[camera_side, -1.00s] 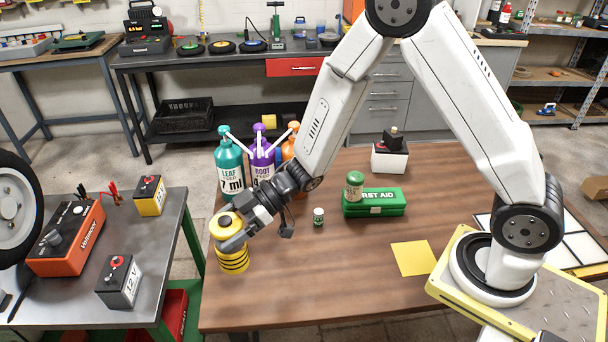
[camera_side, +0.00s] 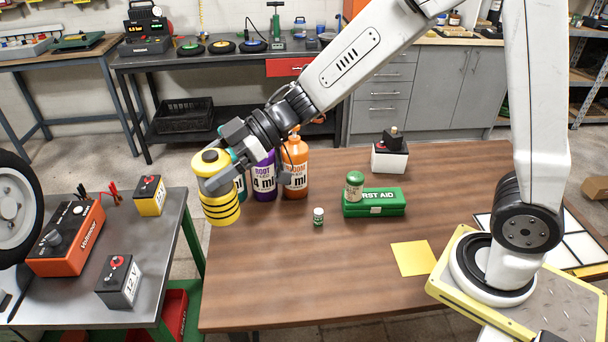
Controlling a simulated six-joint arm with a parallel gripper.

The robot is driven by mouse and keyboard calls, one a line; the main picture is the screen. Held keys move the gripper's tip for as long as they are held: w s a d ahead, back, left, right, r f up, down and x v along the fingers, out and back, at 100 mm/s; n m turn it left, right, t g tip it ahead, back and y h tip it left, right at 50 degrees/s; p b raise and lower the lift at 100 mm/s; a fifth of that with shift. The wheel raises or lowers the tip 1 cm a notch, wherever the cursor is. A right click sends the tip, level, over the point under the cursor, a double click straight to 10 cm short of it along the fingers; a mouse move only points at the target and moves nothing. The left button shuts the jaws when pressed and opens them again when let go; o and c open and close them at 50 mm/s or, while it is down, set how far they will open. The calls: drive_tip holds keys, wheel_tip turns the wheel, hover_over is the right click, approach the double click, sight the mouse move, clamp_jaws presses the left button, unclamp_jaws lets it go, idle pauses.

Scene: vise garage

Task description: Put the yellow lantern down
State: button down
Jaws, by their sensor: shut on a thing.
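The yellow lantern (camera_side: 221,208) has a black top and dark bands around its lower part. My gripper (camera_side: 212,172) is shut on its upper part and holds it upright. The lantern is in the air above the left part of the wooden table (camera_side: 290,285), in front of the bottles. The gripper's fingers hide part of the lantern's top half.
Purple (camera_side: 264,182) and orange (camera_side: 294,168) bottles stand behind, close to the gripper; a teal one is mostly hidden. The front left of the table is clear.

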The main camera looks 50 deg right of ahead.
wheel_tip(320, 180, up, 7)
drive_tip(key=shift+f, duration=0.15)
drive_tip(key=shift+w+d+t, duration=0.25)
drive_tip(key=shift+d+t, duration=0.05)
drive_tip(key=shift+d, duration=0.2)
drive_tip(key=w+d+m+t+h, duration=0.2)
drive_tip(key=d+m+t, duration=0.1)
drive_tip(key=d, duration=0.7)
drive_tip(key=w+d+m+t+h, duration=0.2)
drive_tip(key=w+d+m, duration=0.1)
drive_tip(key=d, duration=0.7)
drive_tip(key=s+d+m+t+h, duration=0.1)
drive_tip(key=s+d+m+h, duration=0.15)
drive_tip(key=d, duration=0.75)
drive_tip(key=s+d+m+t+h, duration=0.2)
drive_tip(key=d+m+h, duration=0.15)
drive_tip(key=d, duration=0.65)
wheel_tip(320, 180, down, 18)
drive_tip(key=shift+a+n, duration=0.3)
drive_tip(key=shift+a, duration=0.05)
drive_tip(key=shift+w, duration=0.15)
